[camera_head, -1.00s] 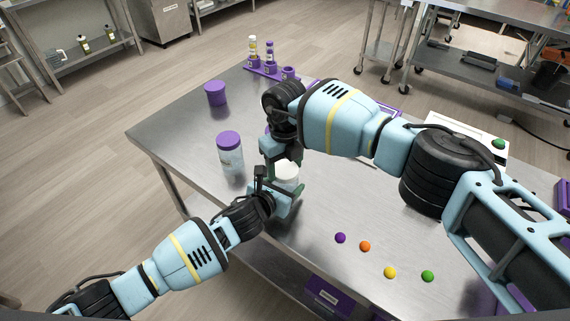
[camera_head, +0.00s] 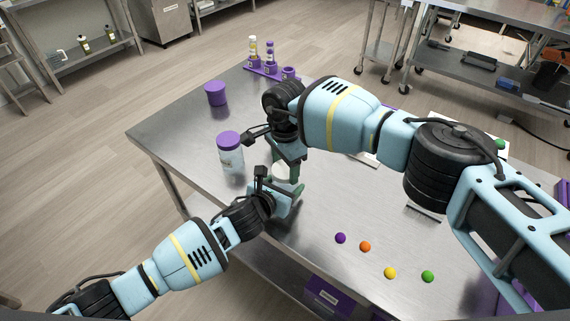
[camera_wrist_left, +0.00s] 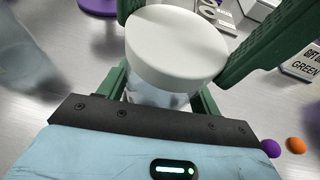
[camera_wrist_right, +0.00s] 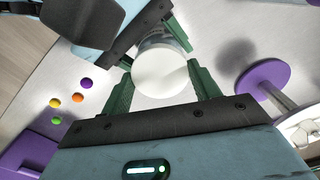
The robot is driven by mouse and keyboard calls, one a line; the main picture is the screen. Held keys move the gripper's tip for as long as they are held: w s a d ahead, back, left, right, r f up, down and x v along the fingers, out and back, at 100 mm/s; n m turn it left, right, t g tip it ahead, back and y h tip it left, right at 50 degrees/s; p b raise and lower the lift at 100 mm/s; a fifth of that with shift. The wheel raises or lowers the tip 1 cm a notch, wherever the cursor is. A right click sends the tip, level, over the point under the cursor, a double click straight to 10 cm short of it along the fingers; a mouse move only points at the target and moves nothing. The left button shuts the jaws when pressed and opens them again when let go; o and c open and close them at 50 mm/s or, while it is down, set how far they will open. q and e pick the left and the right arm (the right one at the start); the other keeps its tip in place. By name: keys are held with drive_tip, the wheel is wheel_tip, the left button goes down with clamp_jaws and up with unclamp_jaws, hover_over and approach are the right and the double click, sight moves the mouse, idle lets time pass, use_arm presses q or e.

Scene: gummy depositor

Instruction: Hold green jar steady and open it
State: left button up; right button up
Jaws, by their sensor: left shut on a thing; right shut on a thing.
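The jar has a round white lid (camera_wrist_left: 177,48) and a clear body (camera_wrist_left: 155,97). It stands upright at the middle of the table, mostly hidden by my grippers in the head view. My left gripper (camera_head: 285,189) is shut on the body, below the lid. My right gripper (camera_head: 286,167) reaches down from above, its green fingers shut on opposite sides of the white lid (camera_wrist_right: 162,72). The lid appears seated on the body; I cannot tell how loose it is. No green shows on the jar itself.
A clear jar with a purple lid (camera_head: 230,152) stands close left of my grippers. A purple container (camera_head: 216,94) and a purple tube rack (camera_head: 266,70) are farther back. Small balls, including an orange one (camera_head: 365,246), lie at the front. The table (camera_head: 335,205) is clear between.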

sight(285, 169)
drive_tip(key=shift+n, duration=0.4)
drive_tip(key=shift+r, duration=0.25)
drive_tip(key=shift+r, duration=0.75)
drive_tip(key=shift+r, duration=0.25)
drive_tip(key=shift+r, duration=1.9)
use_arm(q)
drive_tip(key=o, duration=2)
drive_tip(key=shift+c, duration=0.2)
